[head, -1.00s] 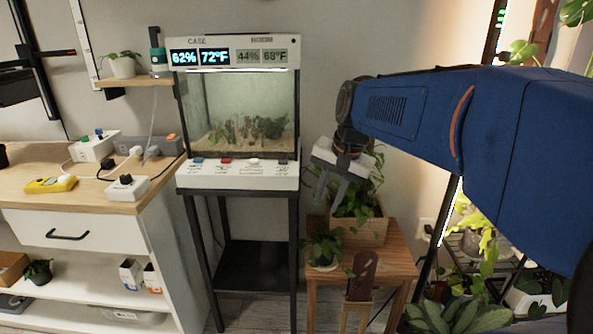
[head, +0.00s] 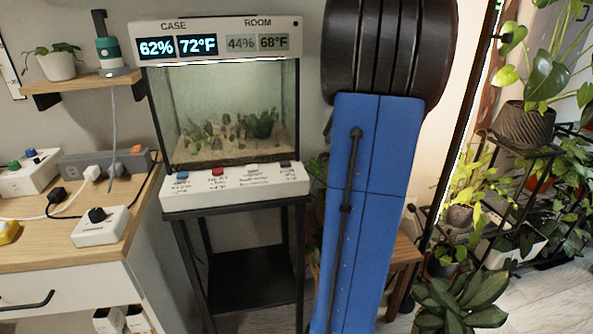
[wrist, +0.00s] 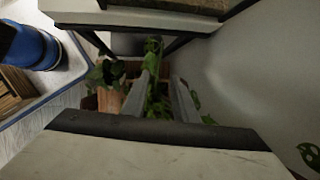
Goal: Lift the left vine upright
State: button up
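In the wrist view green vines (wrist: 155,105) hang over a wooden planter (wrist: 114,101). The two grey fingers of my gripper (wrist: 165,75) reach in among the leaves. They stand apart, with foliage showing between them; I see no stem clamped. I cannot tell which leaves belong to the left vine or how upright it is. In the head view my blue arm covers the gripper and most of the plant; only a few leaves (head: 316,168) show left of it.
The wooden stool (head: 404,254) shows right of my arm. The glass case (head: 232,115) on its black stand (head: 250,270) is close on the left. A leafy plant (head: 465,303) stands at front right, with more pots behind. A wall lies on the wrist view's right.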

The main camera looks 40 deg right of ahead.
aim_at(308, 171)
jog(key=x, duration=1.7)
jog(key=shift+w+f, duration=0.1)
jog(key=shift+f, duration=0.15)
grip_shut()
dwell(0.9)
